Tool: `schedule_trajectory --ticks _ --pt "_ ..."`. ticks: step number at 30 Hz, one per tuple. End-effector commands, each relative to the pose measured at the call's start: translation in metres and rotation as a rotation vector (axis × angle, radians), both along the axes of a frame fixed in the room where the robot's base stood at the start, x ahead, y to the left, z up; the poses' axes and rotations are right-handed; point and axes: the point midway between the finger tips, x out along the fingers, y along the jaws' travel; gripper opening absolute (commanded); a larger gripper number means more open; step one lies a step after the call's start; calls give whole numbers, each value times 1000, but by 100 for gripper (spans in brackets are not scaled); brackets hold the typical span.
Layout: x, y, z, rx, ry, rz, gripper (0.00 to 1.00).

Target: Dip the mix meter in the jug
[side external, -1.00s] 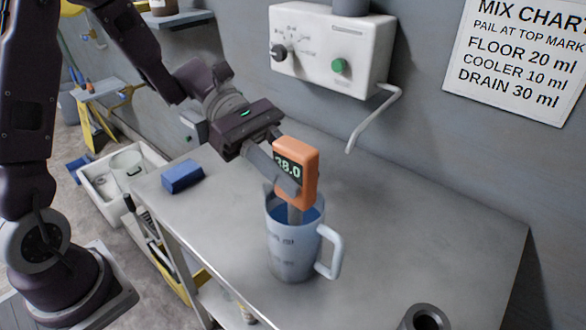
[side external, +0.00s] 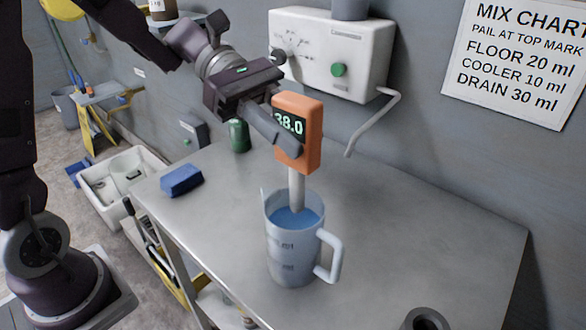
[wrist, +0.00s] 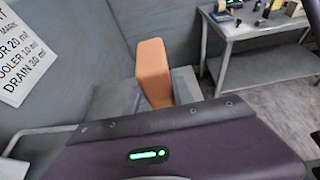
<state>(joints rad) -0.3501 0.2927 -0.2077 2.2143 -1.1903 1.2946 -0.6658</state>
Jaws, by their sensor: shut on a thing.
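The mix meter (side external: 298,117) is an orange box with a display reading 38.0 and a pale grey probe pointing down. My gripper (side external: 287,146) is shut on its orange body, which also shows in the wrist view (wrist: 153,72). The meter is upright above the jug (side external: 290,250), a translucent measuring jug with a handle on its right. Blue liquid (side external: 288,217) shows inside the jug. The probe's lower end is at the jug's mouth, in front of the far rim; I cannot tell whether its tip touches the liquid. The fingertips are hidden in the wrist view.
A blue block (side external: 181,180) and a green container (side external: 239,136) stand on the steel table (side external: 420,210). A wall dispenser (side external: 330,55) with a bent pipe (side external: 372,122) is behind the meter. A dark ring-shaped holder (side external: 426,318) is at the front edge. The table's right side is clear.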

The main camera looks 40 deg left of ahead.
Motion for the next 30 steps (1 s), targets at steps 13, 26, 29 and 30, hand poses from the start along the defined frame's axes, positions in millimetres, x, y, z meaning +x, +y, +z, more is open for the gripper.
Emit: schedule_trajectory --ticks 13,26,29,30 --pt "-5 0 70 9 2 -4 0" --pt "-5 0 126 9 5 -3 0" --pt "-5 0 130 10 5 -3 0" --pt "-5 0 131 10 6 -3 0"
